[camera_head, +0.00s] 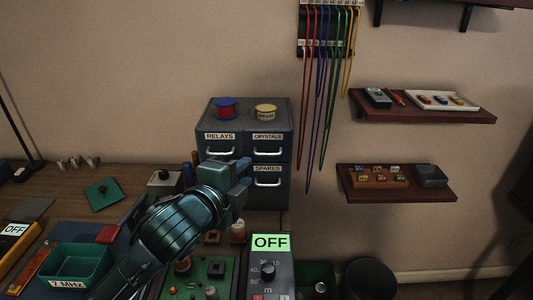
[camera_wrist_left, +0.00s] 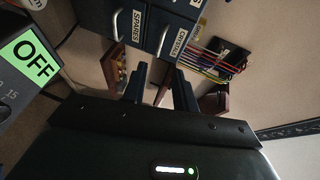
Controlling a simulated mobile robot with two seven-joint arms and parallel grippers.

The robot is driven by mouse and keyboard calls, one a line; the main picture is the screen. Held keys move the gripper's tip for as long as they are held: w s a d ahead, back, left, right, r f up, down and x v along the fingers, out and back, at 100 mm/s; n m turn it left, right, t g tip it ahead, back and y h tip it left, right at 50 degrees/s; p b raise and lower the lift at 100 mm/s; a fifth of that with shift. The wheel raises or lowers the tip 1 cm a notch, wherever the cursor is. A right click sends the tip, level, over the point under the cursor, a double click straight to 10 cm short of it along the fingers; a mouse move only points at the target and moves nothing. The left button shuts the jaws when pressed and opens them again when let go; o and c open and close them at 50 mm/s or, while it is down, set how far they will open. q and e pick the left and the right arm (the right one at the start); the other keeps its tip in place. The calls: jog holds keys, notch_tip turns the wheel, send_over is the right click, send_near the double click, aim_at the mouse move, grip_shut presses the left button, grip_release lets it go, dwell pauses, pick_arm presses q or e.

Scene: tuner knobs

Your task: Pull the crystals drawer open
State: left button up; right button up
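The dark blue-grey cabinet stands at the back of the bench. Its crystals drawer (camera_head: 280,152), top right, looks shut, with a pale label and a metal bar handle (camera_head: 267,151). In the left wrist view the cabinet is turned sideways, with the crystals drawer (camera_wrist_left: 171,32) and its handle (camera_wrist_left: 163,41) beyond the fingers. My left gripper (camera_head: 243,178) is in front of the cabinet, below and left of that handle. Its fingers (camera_wrist_left: 160,72) are apart with nothing between them, and it appears clear of the handle. It hides much of the lower left drawer. My right gripper is not in view.
The relays drawer (camera_head: 220,145) is left of the crystals drawer, and the spares drawer (camera_head: 268,190) is below it. Coloured cables (camera_head: 325,100) hang just right of the cabinet. A box with an OFF display (camera_head: 270,243) stands in front.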

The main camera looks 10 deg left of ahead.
aim_at(268, 130)
pick_arm(q)
jog(key=x, duration=1)
jog(key=shift+w, duration=0.3)
jog(key=shift+d+f, duration=0.1)
jog(key=shift+c, duration=0.6)
grip_shut()
